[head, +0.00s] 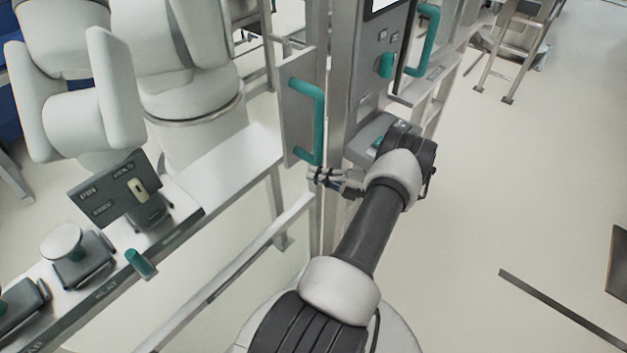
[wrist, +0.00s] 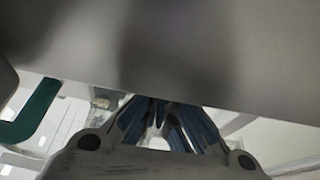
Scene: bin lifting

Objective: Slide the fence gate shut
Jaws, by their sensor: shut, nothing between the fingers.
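A grey panel (head: 290,108) with a teal bar handle (head: 318,112) stands upright at the metal fence post, left of the control box. I take it for the fence gate; its full outline and track are not clear. My gripper (head: 316,178) is shut and empty, just below the lower end of that handle. Whether it touches the panel I cannot tell. In the wrist view my gripper (wrist: 165,112) shows its dark fingers together, partly hidden by a wide grey surface (wrist: 190,50). A teal handle (wrist: 34,112) shows left of the fingers there.
A control box (head: 372,90) with a teal knob stands right of the post, with another teal handle (head: 432,40) beyond. A bench (head: 225,165) with labelled fixtures (head: 115,190) and a large white machine arm (head: 185,80) lie left. The right floor is mostly open.

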